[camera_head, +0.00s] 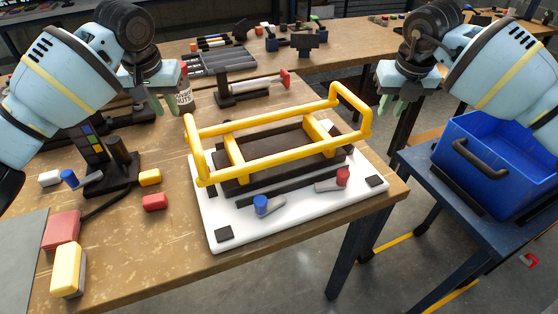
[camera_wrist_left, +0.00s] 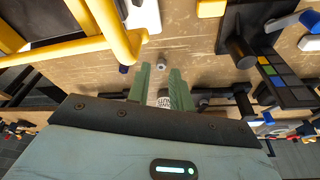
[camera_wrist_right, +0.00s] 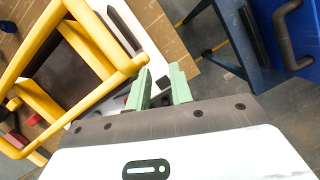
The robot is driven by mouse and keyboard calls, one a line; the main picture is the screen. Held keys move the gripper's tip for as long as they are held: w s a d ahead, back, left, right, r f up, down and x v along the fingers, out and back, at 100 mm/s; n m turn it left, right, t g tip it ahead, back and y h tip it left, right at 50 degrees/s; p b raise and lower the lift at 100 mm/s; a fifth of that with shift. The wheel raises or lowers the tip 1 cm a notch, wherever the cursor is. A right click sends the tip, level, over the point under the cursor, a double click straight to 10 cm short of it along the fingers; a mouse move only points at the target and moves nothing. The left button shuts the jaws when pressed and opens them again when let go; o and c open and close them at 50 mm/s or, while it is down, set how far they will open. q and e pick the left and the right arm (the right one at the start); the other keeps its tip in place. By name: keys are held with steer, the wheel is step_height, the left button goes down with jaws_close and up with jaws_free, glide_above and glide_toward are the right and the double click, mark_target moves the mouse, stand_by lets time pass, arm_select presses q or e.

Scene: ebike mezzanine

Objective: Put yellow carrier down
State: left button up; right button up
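The yellow carrier (camera_head: 270,137) is a tubular frame with a raised handle at each end. It sits over a dark block on a white base plate (camera_head: 222,212) on the wooden table. My left gripper (camera_head: 160,106) is open and empty, behind and left of the carrier's left handle; the carrier's yellow tube (camera_wrist_left: 75,50) shows beside it in the left wrist view. My right gripper (camera_head: 392,108) is open and empty, right of the carrier's right handle; the tube (camera_wrist_right: 100,92) shows beside the fingers in the right wrist view. Neither gripper touches the carrier.
A blue crate (camera_head: 497,150) stands on a dark cart at the right. Red and yellow blocks (camera_head: 68,262) lie at the table's front left. A gap separates table and cart.

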arm_select(q)
steer(key=v, duration=1.1)
steer(key=shift+r, duration=0.4)
arm_select(e)
steer(key=v, duration=1.2)
arm_select(q)
steer(key=shift+s, duration=0.1)
